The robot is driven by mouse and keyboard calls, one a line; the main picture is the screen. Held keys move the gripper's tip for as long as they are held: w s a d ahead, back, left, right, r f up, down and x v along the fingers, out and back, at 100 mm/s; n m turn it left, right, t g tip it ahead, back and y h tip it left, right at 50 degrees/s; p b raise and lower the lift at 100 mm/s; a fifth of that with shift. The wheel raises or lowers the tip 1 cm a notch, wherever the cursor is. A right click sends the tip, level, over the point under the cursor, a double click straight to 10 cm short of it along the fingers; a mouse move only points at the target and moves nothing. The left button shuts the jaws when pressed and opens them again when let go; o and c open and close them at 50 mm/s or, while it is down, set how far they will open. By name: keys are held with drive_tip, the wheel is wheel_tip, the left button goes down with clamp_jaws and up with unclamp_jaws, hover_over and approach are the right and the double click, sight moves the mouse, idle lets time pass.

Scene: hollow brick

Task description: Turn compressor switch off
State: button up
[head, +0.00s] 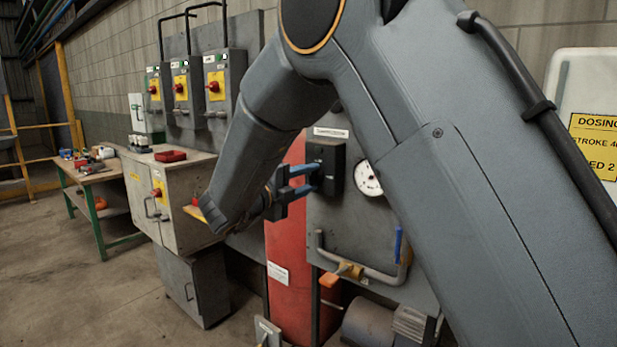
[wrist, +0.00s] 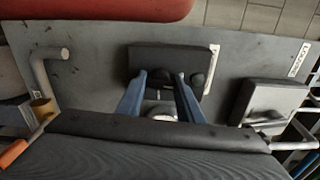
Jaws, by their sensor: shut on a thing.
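The compressor switch is a black box (head: 327,160) on a grey panel, under a white label too small to read. It also shows in the wrist view as a dark box (wrist: 150,58) with a round black button or lamp at its right end. My gripper (head: 311,179) has blue fingers that reach the front of this box. In the wrist view, my gripper (wrist: 162,80) is shut on the switch knob. The fingers and the dark shapes between them hide most of the knob, so its setting cannot be read.
A round gauge (head: 368,178) sits right of the switch. Below are a grey pipe with a brass valve (head: 350,270) and an orange handle (head: 329,280). A red cylinder (head: 288,255) stands left. Another box with a handle (wrist: 268,97) shows in the wrist view. Yellow-fronted switches (head: 215,86) hang farther left.

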drive_tip(key=shift+n, duration=0.6)
drive_tip(key=o, duration=0.8)
drive_tip(key=shift+o, duration=0.2)
drive_tip(key=shift+a, duration=0.1)
drive_tip(key=b+v, duration=0.2)
drive_tip(key=v, duration=0.5)
drive_tip(key=shift+s+a, duration=0.2)
drive_tip(key=shift+s, duration=0.15)
